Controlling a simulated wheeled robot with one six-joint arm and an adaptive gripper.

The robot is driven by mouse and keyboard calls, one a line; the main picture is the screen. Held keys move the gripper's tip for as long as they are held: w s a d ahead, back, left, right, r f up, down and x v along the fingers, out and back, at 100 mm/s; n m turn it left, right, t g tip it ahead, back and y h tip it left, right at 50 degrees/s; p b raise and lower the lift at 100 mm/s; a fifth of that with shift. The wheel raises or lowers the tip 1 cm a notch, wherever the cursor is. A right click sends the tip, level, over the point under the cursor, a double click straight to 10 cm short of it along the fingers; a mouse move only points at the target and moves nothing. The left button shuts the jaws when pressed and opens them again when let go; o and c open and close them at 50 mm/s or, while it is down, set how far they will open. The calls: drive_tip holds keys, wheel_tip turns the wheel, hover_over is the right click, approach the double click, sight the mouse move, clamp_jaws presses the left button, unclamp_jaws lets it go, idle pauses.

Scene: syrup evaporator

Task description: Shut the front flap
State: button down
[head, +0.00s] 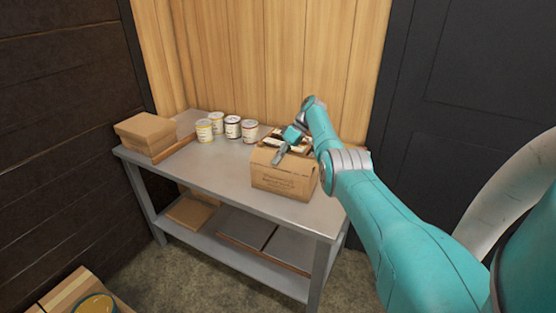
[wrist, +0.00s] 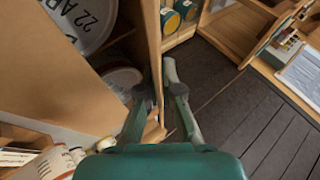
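An open cardboard box (head: 285,181) stands at the right front of the metal table, with pale-topped items inside. Its front flap (head: 277,160) appears to slope outward and down over the printed front face. My gripper (head: 281,156) is over the box's front upper edge, close to this flap; contact is unclear. In the wrist view, the two fingers of my gripper (wrist: 157,88) are apart, with a strip of cardboard (wrist: 153,45) showing at the gap. I cannot tell if it lies between the fingers or beyond them. A round printed lid (wrist: 82,20) shows inside the box.
Several labelled cans (head: 233,127) stand behind and left of the box. A closed carton (head: 146,134) sits at the table's left end. The tabletop (head: 215,168) left of the box is clear. Flat cardboard lies on the lower shelf (head: 205,239). A plank wall rises behind.

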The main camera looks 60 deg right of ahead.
idle(0.4)
drive_tip(key=c, duration=1.4)
unclamp_jaws()
drive_tip(key=shift+o, duration=0.2)
drive_tip(key=shift+a+h, duration=0.2)
drive_tip(key=shift+h, duration=0.4)
